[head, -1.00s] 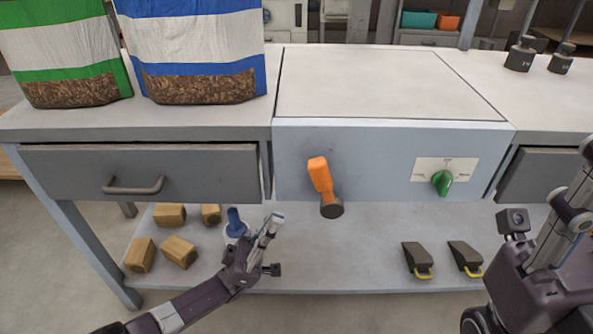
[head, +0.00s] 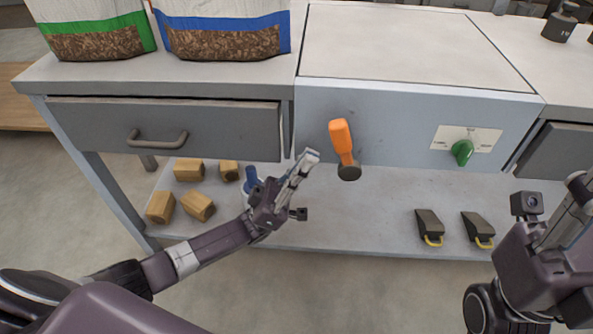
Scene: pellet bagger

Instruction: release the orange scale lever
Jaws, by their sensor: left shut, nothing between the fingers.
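The orange scale lever (head: 341,136) sticks up from a dark round pivot (head: 349,172) on the front of the blue-grey scale housing (head: 390,118). It leans slightly to the left at its top. My left gripper (head: 308,159) is shut and empty, pointing up and right, just left of the lever's lower end and apart from it in the picture. My right arm stands at the right edge; its fingertips are out of the frame.
A green knob (head: 462,151) sits right of the lever. A drawer (head: 165,126) is at left. Wooden blocks (head: 198,206), a blue-topped item (head: 251,180) and dark wedges (head: 430,225) lie on the lower shelf (head: 350,215). Pellet bags (head: 228,42) stand on top.

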